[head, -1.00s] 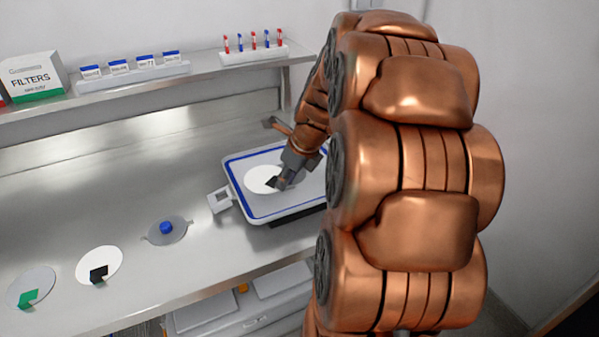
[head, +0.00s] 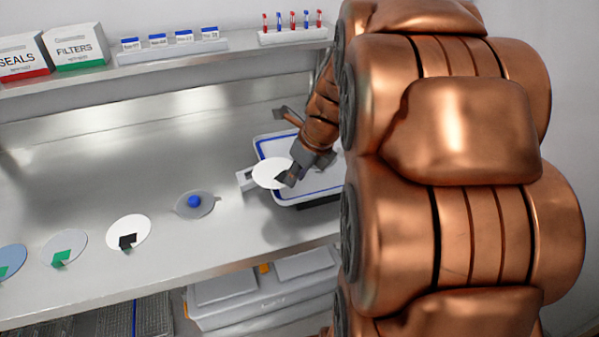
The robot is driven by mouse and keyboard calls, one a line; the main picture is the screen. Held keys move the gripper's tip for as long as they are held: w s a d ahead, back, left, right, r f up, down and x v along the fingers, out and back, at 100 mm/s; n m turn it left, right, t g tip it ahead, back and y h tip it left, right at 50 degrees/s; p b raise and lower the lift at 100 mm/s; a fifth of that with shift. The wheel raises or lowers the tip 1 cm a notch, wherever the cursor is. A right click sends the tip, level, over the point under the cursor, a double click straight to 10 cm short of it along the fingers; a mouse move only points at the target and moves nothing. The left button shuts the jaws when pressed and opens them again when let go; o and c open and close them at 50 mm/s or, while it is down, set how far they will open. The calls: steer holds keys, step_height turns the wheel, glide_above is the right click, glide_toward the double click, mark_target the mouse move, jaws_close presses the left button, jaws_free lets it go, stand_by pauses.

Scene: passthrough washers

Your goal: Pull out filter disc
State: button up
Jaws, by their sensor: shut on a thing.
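A white filter disc (head: 270,173) is at the left front of the blue-rimmed tray (head: 325,194), overlapping the tray's left edge in the picture. My gripper (head: 287,178) is shut on the disc at its right side. The fingers cover the gripped part of the disc. I cannot tell how high the disc is above the tray. My arm hides the right part of the tray.
Several discs lie in a row on the steel bench: one with a blue knob (head: 194,204), a white one with a black tab (head: 129,234), a grey one with a green tab (head: 64,249), and a blue one (head: 8,262) at the left edge. A shelf (head: 90,77) holds boxes.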

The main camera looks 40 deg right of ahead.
steer(key=shift+r, duration=0.2)
step_height(320, 180, up, 2)
steer(key=shift+r+p, duration=0.1)
steer(key=shift+p, duration=0.85)
steer(key=shift+d, duration=0.1)
